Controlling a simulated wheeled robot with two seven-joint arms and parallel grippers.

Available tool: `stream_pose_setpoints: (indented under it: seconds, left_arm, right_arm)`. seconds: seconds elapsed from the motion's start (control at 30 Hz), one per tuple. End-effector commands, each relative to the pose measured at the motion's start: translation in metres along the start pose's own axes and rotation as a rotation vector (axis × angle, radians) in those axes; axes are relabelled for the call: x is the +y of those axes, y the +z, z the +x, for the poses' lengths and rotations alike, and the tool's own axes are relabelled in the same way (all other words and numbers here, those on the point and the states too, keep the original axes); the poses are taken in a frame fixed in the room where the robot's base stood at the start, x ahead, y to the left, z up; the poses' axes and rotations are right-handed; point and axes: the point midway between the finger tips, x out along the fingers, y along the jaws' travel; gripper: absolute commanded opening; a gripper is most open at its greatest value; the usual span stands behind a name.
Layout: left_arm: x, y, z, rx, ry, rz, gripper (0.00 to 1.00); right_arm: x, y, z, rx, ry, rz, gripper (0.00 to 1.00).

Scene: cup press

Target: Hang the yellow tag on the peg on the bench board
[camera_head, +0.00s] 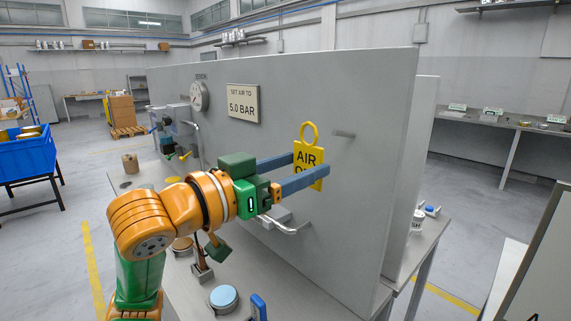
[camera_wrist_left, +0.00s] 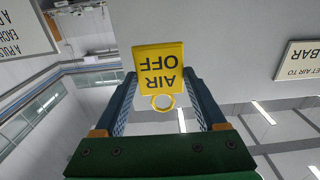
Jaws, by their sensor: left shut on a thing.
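The yellow tag (camera_head: 309,155), with a ring on top and the words AIR OFF, is held upright in front of the grey bench board (camera_head: 380,110). My left gripper (camera_head: 311,165) is shut on the tag's body, with one finger at each side. The tag also shows between the fingers (camera_wrist_left: 159,76) in the left wrist view (camera_wrist_left: 158,60), upside down. The short grey peg (camera_head: 343,134) sticks out of the board, to the right of the ring in the head view. The ring appears apart from the peg. My right gripper is in neither view.
A sign reading 5.0 BAR (camera_head: 243,104) and a gauge (camera_head: 199,96) are on the board's left part. A bent metal handle (camera_head: 290,229) sits below the gripper. A blue-topped round button (camera_head: 223,297) is on the bench top. The board around the peg is clear.

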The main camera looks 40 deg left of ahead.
Motion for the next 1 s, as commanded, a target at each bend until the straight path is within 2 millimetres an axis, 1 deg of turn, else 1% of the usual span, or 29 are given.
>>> stream_pose_setpoints:
  seconds: [0.7,0.9,1.0]
  left_arm:
    - [0.000,0.005,0.060,0.000,0.001,-0.003,0.04]
    - [0.000,0.012,0.072,-0.002,0.000,-0.002,0.04]
    - [0.000,0.014,0.075,-0.001,-0.001,-0.001,0.04]
  right_arm:
    - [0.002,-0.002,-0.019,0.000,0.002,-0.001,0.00]
    - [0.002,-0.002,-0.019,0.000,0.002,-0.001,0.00]
    - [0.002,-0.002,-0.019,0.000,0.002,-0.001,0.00]
